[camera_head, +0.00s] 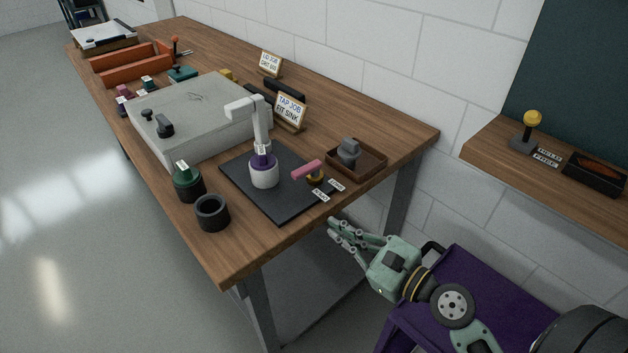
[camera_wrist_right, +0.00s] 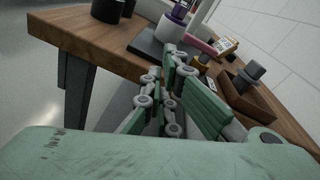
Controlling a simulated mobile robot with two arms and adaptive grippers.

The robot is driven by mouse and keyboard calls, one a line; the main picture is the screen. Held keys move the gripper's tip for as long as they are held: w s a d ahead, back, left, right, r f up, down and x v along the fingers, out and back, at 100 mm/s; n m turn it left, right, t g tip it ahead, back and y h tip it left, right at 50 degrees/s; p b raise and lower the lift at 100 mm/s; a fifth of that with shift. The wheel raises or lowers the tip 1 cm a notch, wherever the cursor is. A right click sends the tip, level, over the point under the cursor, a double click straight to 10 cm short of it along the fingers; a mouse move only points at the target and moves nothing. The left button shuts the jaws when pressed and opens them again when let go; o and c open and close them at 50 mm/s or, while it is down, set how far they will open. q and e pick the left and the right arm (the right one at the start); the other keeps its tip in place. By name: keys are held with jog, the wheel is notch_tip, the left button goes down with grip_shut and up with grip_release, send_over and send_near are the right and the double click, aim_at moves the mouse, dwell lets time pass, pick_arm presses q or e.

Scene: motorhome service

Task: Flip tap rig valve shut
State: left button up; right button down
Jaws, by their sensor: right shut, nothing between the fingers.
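The tap rig is a white tap (camera_head: 262,128) with a purple collar, upright on a dark mat (camera_head: 277,207) near the table's close end. Beside it on the mat is the valve, with a pink lever (camera_head: 307,169) over a brass-coloured base (camera_head: 315,180). The lever also shows in the right wrist view (camera_wrist_right: 199,43), partly behind my fingers. Two small white labels lie by the valve; I cannot read them. My right gripper (camera_head: 338,232) is shut and empty, off the table's near right edge and apart from the valve. My left gripper is not in view.
A brown tray (camera_head: 371,172) with a grey part stands right of the valve. A green-topped jar (camera_head: 187,184) and a black ring (camera_head: 211,214) stand left of the mat. A grey sink unit (camera_head: 196,118) lies behind. A purple cart (camera_head: 487,290) is under my right arm.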

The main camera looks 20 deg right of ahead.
jog(key=d+m, duration=0.1)
jog(key=d+r+m+t+h, duration=0.1)
jog(key=m, duration=0.1)
jog(key=w+d+r+m, duration=0.1)
jog(key=d+m, duration=0.1)
jog(key=shift+w+d+t+h, duration=0.1)
jog(key=shift+t+h, duration=0.2)
jog(key=shift+t, duration=0.1)
jog(key=shift+r, duration=0.1)
jog(key=p, duration=0.4)
send_near(305, 174)
jog(key=x, duration=0.6)
jog(key=shift+d, duration=0.15)
jog(key=shift+w, duration=0.55)
jog(key=shift+a+m+h+p, duration=0.35)
jog(key=shift+m+h, duration=0.15)
jog(key=shift+h, duration=0.1)
